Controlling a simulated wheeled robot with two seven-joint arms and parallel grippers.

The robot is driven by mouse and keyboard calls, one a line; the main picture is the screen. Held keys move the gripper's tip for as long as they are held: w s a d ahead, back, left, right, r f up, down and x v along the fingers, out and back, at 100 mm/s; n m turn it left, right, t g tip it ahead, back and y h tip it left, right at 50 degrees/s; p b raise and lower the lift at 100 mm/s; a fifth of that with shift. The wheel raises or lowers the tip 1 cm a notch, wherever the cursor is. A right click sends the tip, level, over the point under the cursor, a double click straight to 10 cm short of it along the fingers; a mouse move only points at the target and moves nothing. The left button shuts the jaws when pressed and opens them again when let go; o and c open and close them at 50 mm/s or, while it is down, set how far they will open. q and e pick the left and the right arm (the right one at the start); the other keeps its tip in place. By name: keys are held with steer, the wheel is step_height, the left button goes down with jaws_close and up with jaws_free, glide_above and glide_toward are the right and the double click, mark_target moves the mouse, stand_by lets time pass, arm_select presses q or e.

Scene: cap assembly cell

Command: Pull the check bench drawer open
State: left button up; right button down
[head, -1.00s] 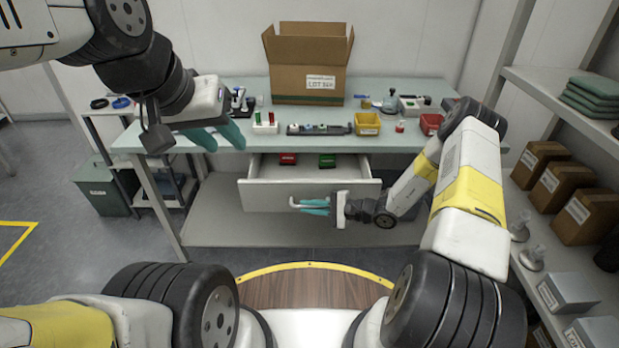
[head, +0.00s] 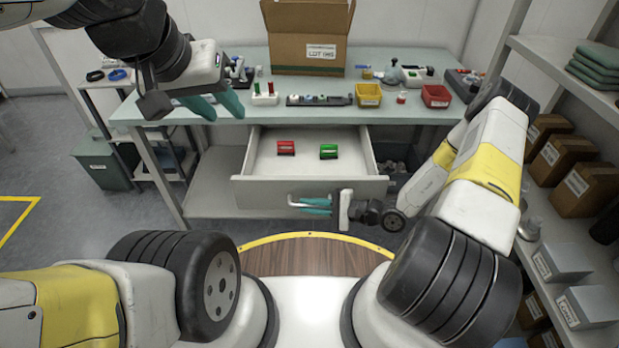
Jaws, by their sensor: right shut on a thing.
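The white drawer (head: 258,188) of the check bench (head: 205,112) stands well out from under the bench top, with its inside in view. A red block (head: 286,148) and a green block (head: 328,151) lie in it towards the back. My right gripper (head: 302,205) is at the middle of the drawer front, its teal fingers shut on the drawer handle (head: 291,200), which is mostly hidden by them. My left gripper (head: 217,108) hangs over the left part of the bench top, its teal fingers apart and nothing seen between them.
An open cardboard box (head: 307,40) stands at the back of the bench. A yellow bin (head: 368,96), a red bin (head: 436,97) and small parts line the top. Shelves (head: 560,110) with boxes stand on the right, a green bin (head: 101,165) on the left.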

steer(key=c, duration=1.5)
jaws_free()
steer(key=shift+d, duration=0.15)
steer(key=v, duration=0.7)
steer(key=shift+s+d+r, duration=0.1)
steer(key=shift+d, duration=0.15)
